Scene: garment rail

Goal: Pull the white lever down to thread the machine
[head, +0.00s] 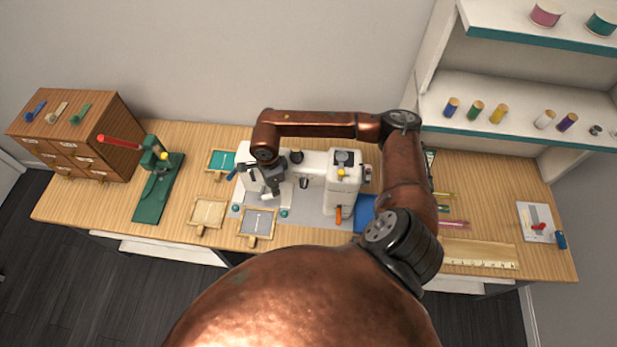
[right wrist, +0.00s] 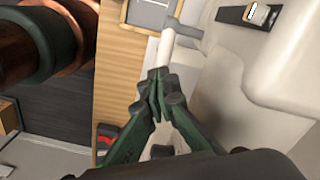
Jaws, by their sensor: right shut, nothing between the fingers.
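The white sewing machine (head: 341,190) stands on a grey mat at the middle of the table. My right gripper (head: 276,190) is at the machine's left end, fingers pointing down; its fingers look shut, with nothing between them. In the right wrist view the green fingers (right wrist: 155,78) are together, with their tips close to the lower end of a white lever (right wrist: 165,48). I cannot tell whether they touch it. The lever joins a short grey arm at the machine's white body (right wrist: 225,75). In the head view my gripper and arm hide much of this end. My left gripper is out of view.
Small framed trays (head: 207,212) lie in front of and left of the machine. A green press with a red handle (head: 120,143) and a wooden drawer box (head: 80,130) stand further left. A ruler (head: 480,254) lies at right, below shelves (head: 520,100) of spools.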

